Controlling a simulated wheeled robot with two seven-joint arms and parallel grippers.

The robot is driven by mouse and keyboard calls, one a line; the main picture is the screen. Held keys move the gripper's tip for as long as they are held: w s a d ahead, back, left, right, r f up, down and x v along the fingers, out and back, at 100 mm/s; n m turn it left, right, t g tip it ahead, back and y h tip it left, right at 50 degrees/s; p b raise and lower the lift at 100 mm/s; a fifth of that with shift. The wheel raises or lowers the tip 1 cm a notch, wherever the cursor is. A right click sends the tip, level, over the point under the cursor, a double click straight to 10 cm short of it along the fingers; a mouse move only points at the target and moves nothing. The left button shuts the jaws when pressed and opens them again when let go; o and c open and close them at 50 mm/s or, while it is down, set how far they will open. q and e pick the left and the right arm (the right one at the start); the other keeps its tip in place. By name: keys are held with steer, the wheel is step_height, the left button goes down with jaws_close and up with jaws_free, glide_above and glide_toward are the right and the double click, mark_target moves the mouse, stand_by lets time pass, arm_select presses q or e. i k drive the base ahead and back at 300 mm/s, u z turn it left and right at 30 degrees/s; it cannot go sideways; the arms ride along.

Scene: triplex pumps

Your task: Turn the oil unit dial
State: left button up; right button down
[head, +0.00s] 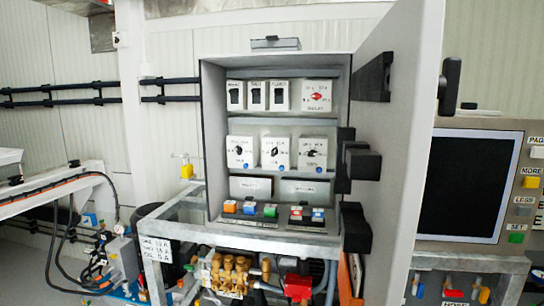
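An open grey control cabinet (213,150) stands in the middle of the head view, with rows of switches and dials. A white plate with a red dial (318,97) is at the upper right inside. Below it are three white plates with black dials: left (241,151), middle (275,151) and right (313,152). Their small labels are too blurred to tell which is the oil unit dial. The knobs' exact settings are hard to read. Neither of my grippers can be made out in the view, and nothing is seen touching the dials.
The open cabinet door (405,130) stands out at the right, with black blocks (371,77) along it. Coloured push buttons (250,208) line the cabinet bottom. A metal frame (180,222), brass pump parts (232,273) and a screen (465,185) surround it. The cabinet's front is clear.

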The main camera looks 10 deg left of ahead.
mark_target(274, 151)
steer(key=k, duration=0.5)
steer(key=z, duration=1.25)
steer(key=i, duration=0.6)
steer(key=u, duration=0.5)
